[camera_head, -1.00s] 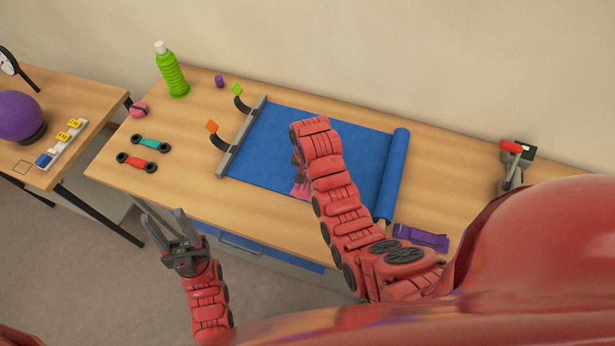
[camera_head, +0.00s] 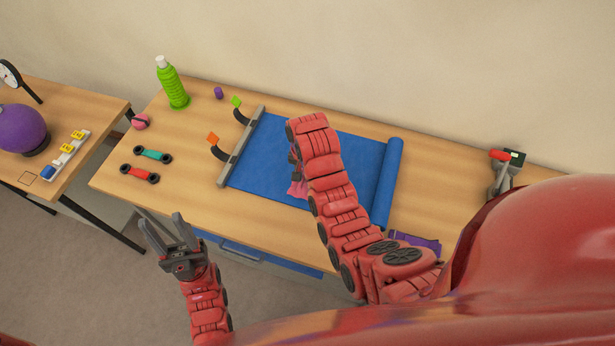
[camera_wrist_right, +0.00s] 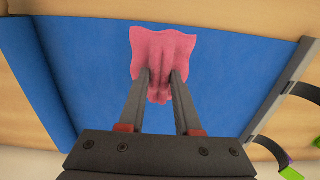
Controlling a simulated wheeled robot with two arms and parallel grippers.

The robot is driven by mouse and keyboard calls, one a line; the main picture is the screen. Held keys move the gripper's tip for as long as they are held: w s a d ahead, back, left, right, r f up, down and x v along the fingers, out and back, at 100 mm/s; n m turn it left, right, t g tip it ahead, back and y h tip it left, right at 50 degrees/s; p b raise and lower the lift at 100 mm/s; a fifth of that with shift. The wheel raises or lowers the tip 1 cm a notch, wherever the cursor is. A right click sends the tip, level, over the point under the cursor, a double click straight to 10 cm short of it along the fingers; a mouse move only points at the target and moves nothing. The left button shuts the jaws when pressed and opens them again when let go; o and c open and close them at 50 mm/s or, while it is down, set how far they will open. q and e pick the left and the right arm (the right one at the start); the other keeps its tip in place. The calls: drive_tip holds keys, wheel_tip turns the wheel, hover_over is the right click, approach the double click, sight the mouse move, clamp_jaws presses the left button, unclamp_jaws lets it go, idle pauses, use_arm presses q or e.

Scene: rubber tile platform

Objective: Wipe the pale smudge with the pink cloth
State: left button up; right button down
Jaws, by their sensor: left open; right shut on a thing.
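The pink cloth (camera_wrist_right: 160,50) lies bunched between the fingertips of my right gripper (camera_wrist_right: 158,80) in the right wrist view. My right gripper is shut on it, over the blue mat (camera_wrist_right: 90,60). In the head view only a bit of the pink cloth (camera_head: 297,189) shows beside my right arm, which hides the right gripper's tips. The blue mat (camera_head: 260,165) lies on the bench with its right end rolled. No pale smudge shows; it may be hidden under the cloth or arm. My left gripper (camera_head: 160,222) is open and empty, in front of the bench's front edge.
A grey bar (camera_head: 241,147) holds the mat's left edge, with an orange tag (camera_head: 213,138) and a green tag (camera_head: 236,101). A green bottle (camera_head: 172,85) stands back left. A purple item (camera_head: 416,241) lies at the right front, partly hidden by my arm.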

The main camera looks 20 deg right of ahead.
drive_tip(key=w+d, duration=0.4)
drive_tip(key=w, duration=0.1)
drive_tip(key=shift+w+f+b, duration=0.2)
drive_tip(key=shift+w+b, duration=0.2)
drive_tip(key=shift+b, duration=0.05)
drive_tip(key=shift+f+b, duration=1.75)
drive_tip(key=shift+f, duration=0.35)
drive_tip(key=shift+f, duration=0.1)
